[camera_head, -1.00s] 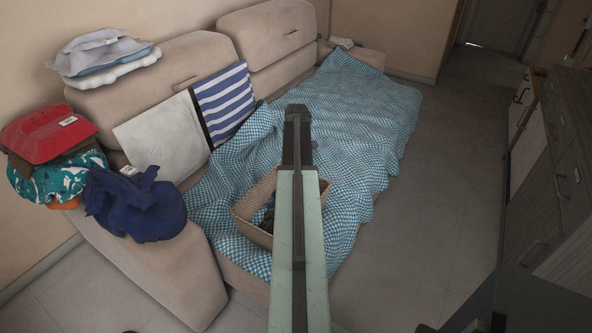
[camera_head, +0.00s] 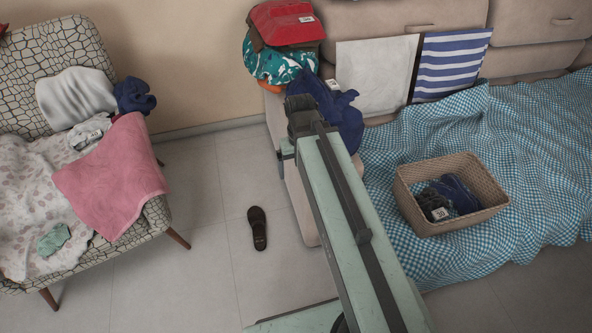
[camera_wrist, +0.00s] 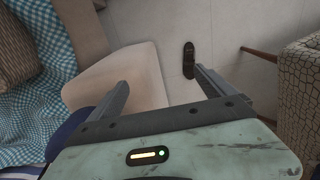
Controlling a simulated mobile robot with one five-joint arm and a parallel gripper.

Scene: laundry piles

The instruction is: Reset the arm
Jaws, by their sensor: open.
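My arm reaches forward in the head view, with my gripper (camera_head: 301,103) at its far end in front of the dark blue cloth (camera_head: 345,110) on the sofa arm. In the wrist view my gripper (camera_wrist: 160,92) has its two fingers spread wide apart, with nothing between them. Beyond the fingers lie the beige sofa arm (camera_wrist: 125,78) and the tiled floor.
A wicker basket (camera_head: 408,200) with dark items stands on the checkered blanket (camera_head: 540,150). A patterned armchair (camera_head: 70,45) with a pink cloth (camera_head: 112,178) stands left. A dark slipper (camera_head: 257,228) lies on open floor (camera_head: 195,260). A red item (camera_head: 285,22) tops the pile.

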